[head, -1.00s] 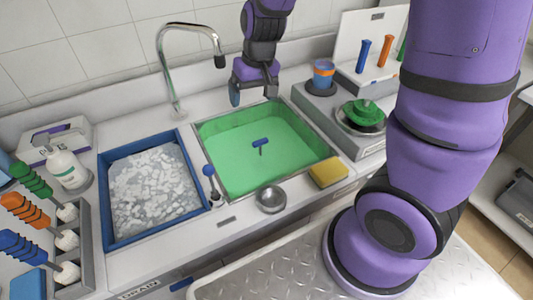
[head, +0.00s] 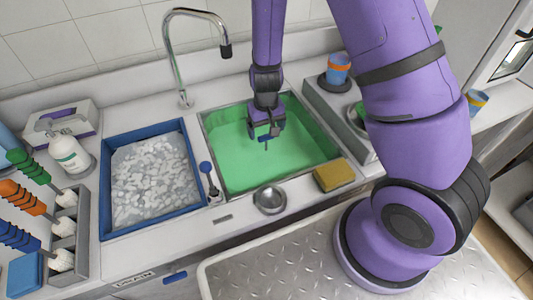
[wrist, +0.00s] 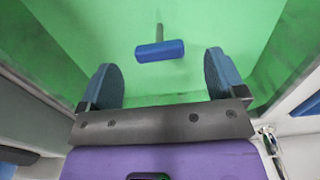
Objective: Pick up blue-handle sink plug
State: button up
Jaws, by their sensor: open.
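The blue-handle sink plug (wrist: 160,51) stands in the green liquid of the right sink basin (wrist: 225,20). In the wrist view its blue bar handle lies crosswise, with a thin stem behind it. My gripper (wrist: 165,80) is open, one blue fingertip pad on each side of the handle's line. The handle shows a little beyond the fingertips and is not touched. In the head view my gripper (head: 264,133) is over the basin and hides most of the plug. The plug's lower end is hidden under the liquid.
A blue-knobbed lever (head: 206,168) stands between the basins. The faucet (head: 183,70) rises behind.

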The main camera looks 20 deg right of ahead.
aim_at(266, 135)
jog(key=shift+w+d+f, duration=0.1)
jog(key=shift+f, duration=1.55)
jog(key=shift+w+f, duration=0.1)
jog(key=shift+f, duration=1.5)
jog(key=c, duration=1.3)
jog(key=shift+o, duration=0.2)
jog(key=shift+r, duration=0.1)
